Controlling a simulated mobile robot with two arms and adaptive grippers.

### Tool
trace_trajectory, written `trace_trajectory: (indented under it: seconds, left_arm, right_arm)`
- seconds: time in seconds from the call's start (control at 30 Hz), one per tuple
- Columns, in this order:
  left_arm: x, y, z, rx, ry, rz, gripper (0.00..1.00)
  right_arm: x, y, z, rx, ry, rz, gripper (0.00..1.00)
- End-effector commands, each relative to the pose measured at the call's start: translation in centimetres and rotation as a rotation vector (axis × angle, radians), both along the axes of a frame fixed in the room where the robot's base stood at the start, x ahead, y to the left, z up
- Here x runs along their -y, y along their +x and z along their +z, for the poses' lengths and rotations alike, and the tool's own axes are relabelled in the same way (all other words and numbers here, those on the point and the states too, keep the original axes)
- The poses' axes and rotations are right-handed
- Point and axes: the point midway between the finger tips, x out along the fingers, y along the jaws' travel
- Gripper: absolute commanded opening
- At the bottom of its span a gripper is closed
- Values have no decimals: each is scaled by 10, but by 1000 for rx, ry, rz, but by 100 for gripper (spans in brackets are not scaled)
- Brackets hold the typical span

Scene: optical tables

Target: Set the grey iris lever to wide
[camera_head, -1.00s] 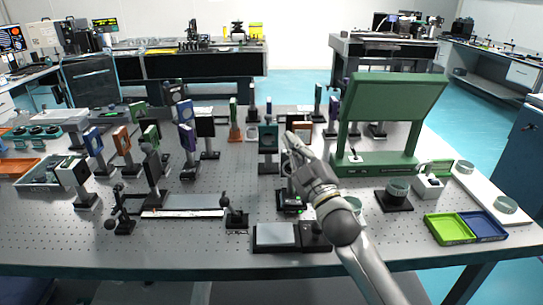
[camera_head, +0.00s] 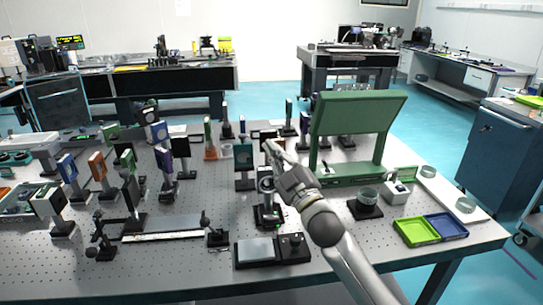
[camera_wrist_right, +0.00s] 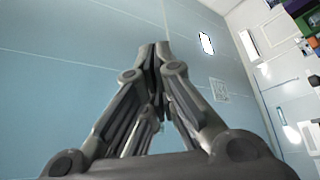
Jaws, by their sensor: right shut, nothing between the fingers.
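My right gripper (camera_head: 270,147) is shut and empty, raised above the middle of the optical table. Its closed fingertips also show in the right wrist view (camera_wrist_right: 155,48), against blue floor. A round ring-shaped mount (camera_head: 265,184) on a dark base (camera_head: 267,216) stands just below and left of my right gripper in the head view. It may be the iris; my arm partly covers it. I cannot make out a grey lever or its setting. My left gripper is not in view.
A large green frame (camera_head: 357,112) stands right of my right gripper. A dark-plated mount (camera_head: 244,157) is close on the left. A flat grey plate with a knob (camera_head: 258,251) lies at the front edge. Green (camera_head: 416,232) and blue (camera_head: 447,226) trays lie front right.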

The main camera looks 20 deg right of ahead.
Motion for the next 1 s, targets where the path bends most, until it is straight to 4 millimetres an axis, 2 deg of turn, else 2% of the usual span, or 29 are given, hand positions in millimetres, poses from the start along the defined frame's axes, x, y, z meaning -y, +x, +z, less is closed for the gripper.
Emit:
trace_trajectory:
  seconds: [0.03,0.13,0.43,0.63,1.0]
  left_arm:
    - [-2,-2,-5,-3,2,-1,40]
    - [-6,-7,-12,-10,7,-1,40]
    - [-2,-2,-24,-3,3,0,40]
    - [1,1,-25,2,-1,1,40]
    - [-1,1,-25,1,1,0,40]
  right_arm:
    - [-1,-10,-10,-6,0,0,0]
    - [-3,-30,-22,-5,0,1,0]
    - [-8,-75,-44,-1,1,1,0]
    - [-8,-87,-48,-1,0,-1,0]
    - [-8,-88,-48,0,-1,0,0]
